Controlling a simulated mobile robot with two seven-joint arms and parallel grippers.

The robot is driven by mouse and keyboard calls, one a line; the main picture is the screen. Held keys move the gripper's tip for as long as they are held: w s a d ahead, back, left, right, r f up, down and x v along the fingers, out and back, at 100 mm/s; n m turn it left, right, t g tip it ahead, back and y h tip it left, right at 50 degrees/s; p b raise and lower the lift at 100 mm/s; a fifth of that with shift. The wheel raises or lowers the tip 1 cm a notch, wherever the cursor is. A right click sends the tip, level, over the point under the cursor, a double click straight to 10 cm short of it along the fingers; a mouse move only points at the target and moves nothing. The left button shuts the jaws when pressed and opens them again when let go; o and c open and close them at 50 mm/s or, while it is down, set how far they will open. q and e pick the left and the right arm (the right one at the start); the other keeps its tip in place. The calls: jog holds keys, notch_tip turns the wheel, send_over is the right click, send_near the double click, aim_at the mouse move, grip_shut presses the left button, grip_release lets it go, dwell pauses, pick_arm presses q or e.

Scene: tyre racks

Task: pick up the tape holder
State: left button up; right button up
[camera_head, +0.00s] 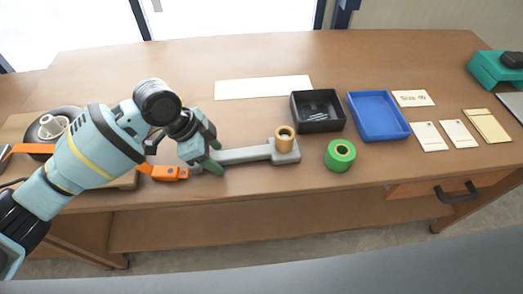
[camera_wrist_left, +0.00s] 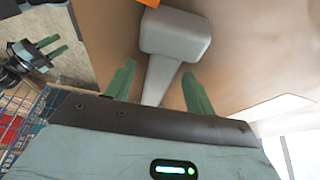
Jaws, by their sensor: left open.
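The tape holder (camera_head: 245,155) is a grey bar with a wider block at its right end, lying on the wooden table. A tan tape roll (camera_head: 285,137) sits on that block. My left gripper (camera_head: 213,157) is open at the bar's left part, which it partly hides. In the left wrist view the two green fingers (camera_wrist_left: 158,72) stand on either side of the grey bar of the holder (camera_wrist_left: 160,80), and a grey block shows beyond them. My right gripper (camera_wrist_left: 61,43) shows small at the upper left of the wrist view, its fingers apart and empty.
A green tape roll (camera_head: 340,154) stands right of the holder. Behind are a black tray (camera_head: 343,112) and a blue tray (camera_head: 355,99). An orange tool (camera_head: 170,173) lies close left of the gripper. A wheel (camera_head: 45,126) is at the far left. Cards lie at right.

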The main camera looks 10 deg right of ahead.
pick_arm(q)
jog(key=shift+c, duration=0.3)
pick_arm(e)
jog(key=shift+s, duration=0.15)
pick_arm(q)
jog(key=c, duration=1.1)
jog(key=shift+o, duration=0.2)
pick_arm(e)
jog(key=shift+s, duration=0.2)
pick_arm(q)
jog(key=shift+r, duration=0.15)
pick_arm(e)
jog(key=shift+w, duration=0.1)
